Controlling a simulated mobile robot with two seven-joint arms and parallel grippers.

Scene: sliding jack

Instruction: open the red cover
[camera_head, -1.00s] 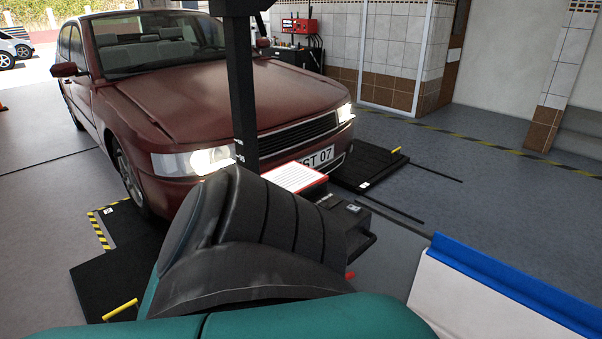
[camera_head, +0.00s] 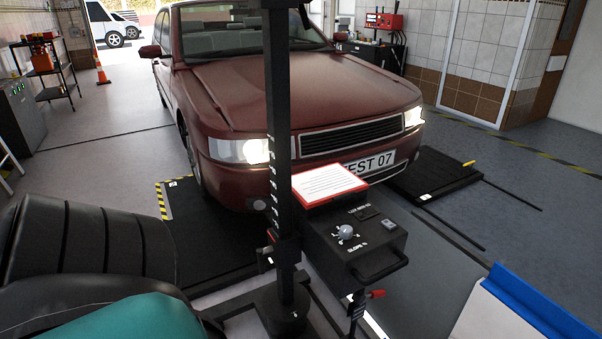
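The red cover (camera_head: 330,184) is a flat panel with a red rim and a white, printed face. It lies on top of the black tester box (camera_head: 350,240), at its back left, and looks closed. The box has a pale knob (camera_head: 346,232) and a front handle. It stands beside a black upright post (camera_head: 280,180) in front of the car. Neither gripper can be made out. A black ribbed part and a teal part at the lower left look like my own arm, apart from the cover in the picture.
A dark red car (camera_head: 290,90) with lit headlights stands behind the box. A small red-tipped lever (camera_head: 375,294) sits below the box front. A white panel with a blue edge (camera_head: 540,303) is at the lower right.

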